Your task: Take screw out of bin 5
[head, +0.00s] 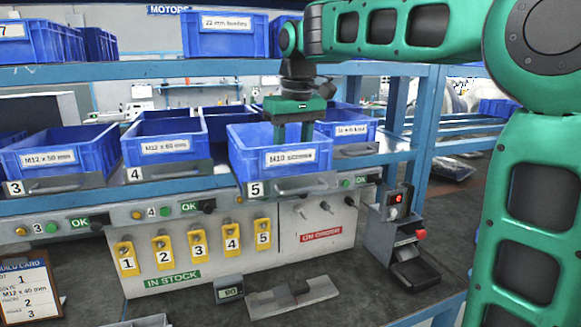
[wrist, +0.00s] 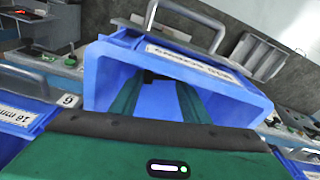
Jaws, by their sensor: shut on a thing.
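Bin 5 (head: 240,155) is a blue open bin labelled M10 screws, on the shelf above the number 5 tag. My gripper (head: 293,138) points down into it, with the fingertips hidden behind its front wall. In the wrist view my gripper's green fingers (wrist: 160,88) reach inside the blue bin (wrist: 255,103), whose label appears upside down. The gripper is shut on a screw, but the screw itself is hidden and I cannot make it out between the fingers.
Blue bins 3 (head: 52,155) and 4 (head: 163,146) stand to the left, and another bin (head: 346,130) to the right. An upper shelf beam (head: 130,71) runs behind my gripper. Yellow numbered tags (head: 198,244) hang below, and a grey fixture (head: 292,297) lies on the bench.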

